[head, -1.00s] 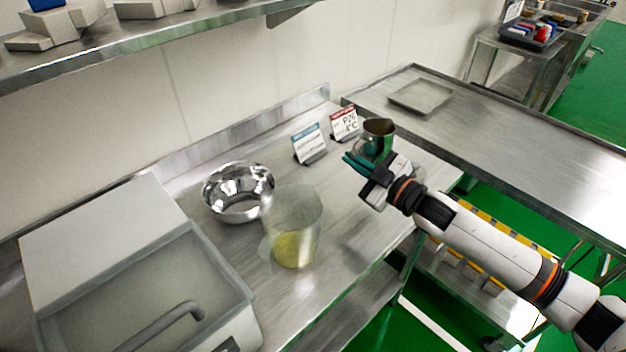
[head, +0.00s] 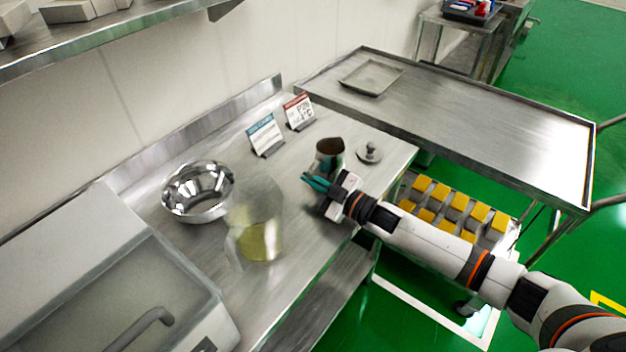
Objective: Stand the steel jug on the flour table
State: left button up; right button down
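The steel jug (head: 329,154) is a small, dark, shiny vessel, upright, at the right part of the steel table (head: 300,225) along the wall. My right gripper (head: 316,183) has teal fingertips and is at the near side of the jug, seemingly shut on it. The fingers and wrist hide the jug's lower part, so I cannot tell whether its base touches the tabletop. My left gripper is out of view. I see no label naming the flour table.
A steel bowl (head: 198,191) and a clear container with yellow contents (head: 259,241) stand to the left. Two sign cards (head: 265,136) stand behind. A small knobbed lid-like piece (head: 370,152) is right of the jug. Another table (head: 470,120) with a shallow tray (head: 371,77) adjoins.

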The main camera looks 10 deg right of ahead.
jog(key=c, duration=2)
grip_release()
jog(key=shift+f, duration=0.1)
jog(key=shift+c, duration=0.2)
jog(key=o, duration=0.4)
jog(key=b+v, duration=0.1)
jog(key=v, duration=1.1)
